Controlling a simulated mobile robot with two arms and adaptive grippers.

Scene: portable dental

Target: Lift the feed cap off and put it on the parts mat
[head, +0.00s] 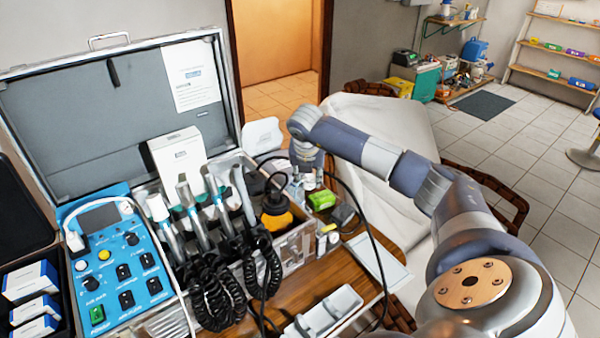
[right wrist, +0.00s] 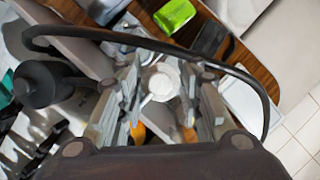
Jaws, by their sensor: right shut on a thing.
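My right gripper (head: 310,184) reaches down at the right end of the metal case, beside an orange container with a black top (head: 277,215). In the right wrist view its fingers (right wrist: 160,88) are closed around a round white cap (right wrist: 160,80), seen from above. I cannot tell whether the cap is still seated on what lies under it. The fingers hide its sides, and it is not clear in the head view. A flat pale grey panel (head: 381,263), possibly the parts mat, lies at the table's right edge. My left gripper is not in view.
A black cable (head: 372,226) loops around the gripper's work area. A green box (head: 321,200) and a dark block (head: 343,215) stand close by on the right. Several handpieces with coiled cords (head: 210,300) stand to the left. A grey divided tray (head: 324,313) lies in front.

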